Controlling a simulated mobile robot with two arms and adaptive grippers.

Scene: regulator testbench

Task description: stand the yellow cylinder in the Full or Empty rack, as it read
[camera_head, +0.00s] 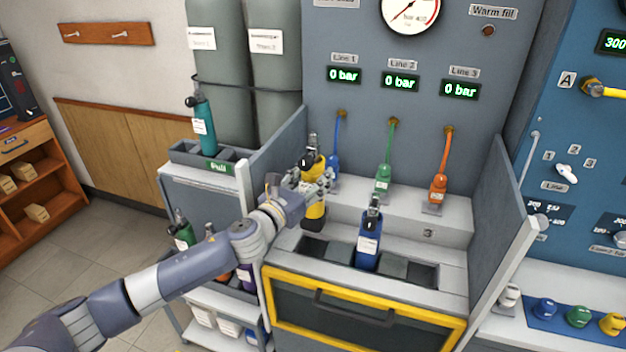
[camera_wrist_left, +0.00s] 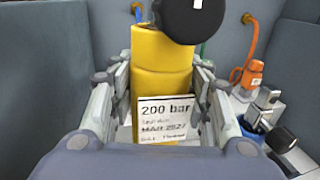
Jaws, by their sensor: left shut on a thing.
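The yellow cylinder (camera_head: 313,208) is upright in my left gripper (camera_head: 312,185), over the left end of the testbench's slot row. In the left wrist view the yellow cylinder (camera_wrist_left: 162,72) stands between both fingers, with a label (camera_wrist_left: 168,120) reading "200 bar" and a struck-through date line. Its black valve top (camera_wrist_left: 192,15) shows above. The Full rack (camera_head: 218,167) is on the cart at left and holds a teal cylinder (camera_head: 205,125). No Empty sign can be read. Whether the yellow cylinder's base touches the bench is hard to tell. My right gripper is not in view.
A blue cylinder (camera_head: 369,243) stands in the bench slots (camera_head: 395,265). A grey side panel (camera_head: 279,142) rises between cart and bench. Blue, green and orange hose connectors (camera_head: 438,188) stand behind. A lower rack on the cart holds several cylinders (camera_head: 183,232), partly behind my left arm.

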